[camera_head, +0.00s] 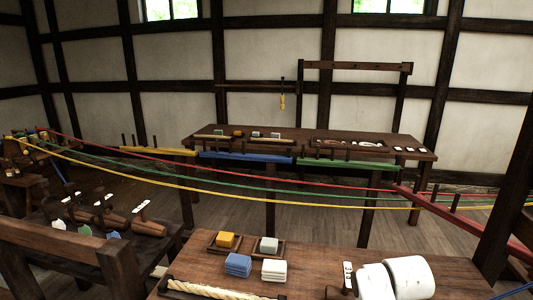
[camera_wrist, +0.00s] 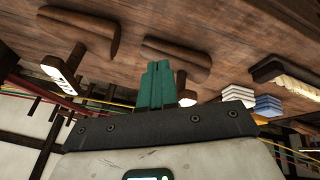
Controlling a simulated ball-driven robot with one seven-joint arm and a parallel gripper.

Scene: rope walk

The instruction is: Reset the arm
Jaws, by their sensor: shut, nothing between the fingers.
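My gripper (camera_wrist: 155,72) shows in the wrist view, with its teal fingers together and nothing between them. The fingers point at the brown tabletop, which fills the top of that view with the room upside down. I cannot tell whether they touch the wood. In the head view I cannot make out my gripper's fingers.
The near table (camera_head: 325,262) holds a yellow block (camera_head: 226,240), blue blocks (camera_head: 238,265), white blocks (camera_head: 274,270) and a rope piece (camera_head: 215,289). Red, green and yellow ropes (camera_head: 250,193) stretch across the room beyond it. A long table (camera_head: 290,135) stands behind.

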